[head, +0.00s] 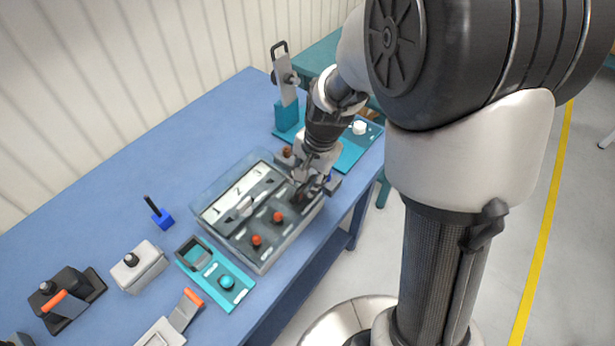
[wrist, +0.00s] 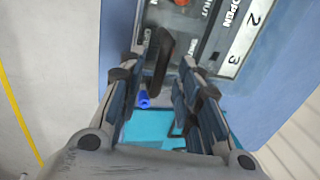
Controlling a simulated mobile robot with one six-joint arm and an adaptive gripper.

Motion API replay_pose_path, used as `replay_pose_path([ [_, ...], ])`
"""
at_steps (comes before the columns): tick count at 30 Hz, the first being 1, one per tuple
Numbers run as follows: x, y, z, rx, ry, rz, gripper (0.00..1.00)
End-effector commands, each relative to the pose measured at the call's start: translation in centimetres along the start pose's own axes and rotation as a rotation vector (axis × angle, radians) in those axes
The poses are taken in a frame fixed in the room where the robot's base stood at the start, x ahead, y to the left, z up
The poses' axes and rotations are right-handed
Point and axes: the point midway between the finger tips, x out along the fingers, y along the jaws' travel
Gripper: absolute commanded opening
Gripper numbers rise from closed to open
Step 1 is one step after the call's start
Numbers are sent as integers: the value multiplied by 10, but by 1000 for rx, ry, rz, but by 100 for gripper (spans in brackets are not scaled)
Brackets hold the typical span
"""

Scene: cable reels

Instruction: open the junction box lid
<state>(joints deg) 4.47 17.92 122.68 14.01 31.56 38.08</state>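My gripper (head: 318,184) is low over the right end of a clear-walled box (head: 268,262) with a grey panel and red knobs (head: 278,217). Which thing is the junction box, and where its lid is, I cannot tell for sure. In the wrist view my gripper (wrist: 162,58) is open, its fingers apart on both sides of a dark bar-shaped handle (wrist: 161,64). Whether they touch it is not clear. A small blue piece (wrist: 143,99) lies by the left finger. My arm hides part of the box in the head view.
A teal stand with a grey upright plate (head: 286,85) is behind my gripper. The blue table (head: 120,170) is bare at the back left.

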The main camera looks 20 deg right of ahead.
Motion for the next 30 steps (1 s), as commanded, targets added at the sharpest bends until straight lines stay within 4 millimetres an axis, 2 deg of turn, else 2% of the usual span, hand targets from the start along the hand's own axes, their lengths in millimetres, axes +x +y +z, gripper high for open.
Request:
replay_pose_path([
  [3, 0, 0, 0, 0, 0, 0, 31],
  [17, -1, 0, 0, 0, 0, 0, 1],
  [30, -1, 0, 0, 0, 0, 0, 0],
])
